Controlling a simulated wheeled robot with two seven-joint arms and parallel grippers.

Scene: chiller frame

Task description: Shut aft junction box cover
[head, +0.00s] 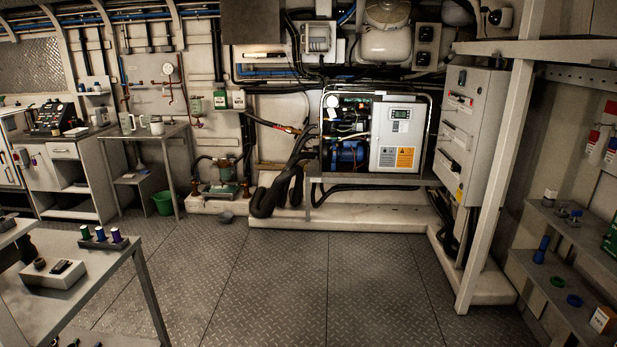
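A small pale junction-type box (318,38) is fixed high on the back wall, left of a rounded white unit. Cables run into it from below. It is too small in the picture to tell whether its cover is open or shut. A larger grey cabinet (470,125) with labels stands at the right beside a white post. I cannot tell which of these is the aft junction box. Neither of my grippers shows in the head view.
The chiller unit (398,137) stands on a low white plinth (345,217) at the back. A metal bench (137,272) is at the front left and shelves (568,245) are at the right. A white post (500,170) rises before the cabinet. The plate floor (290,280) between is clear.

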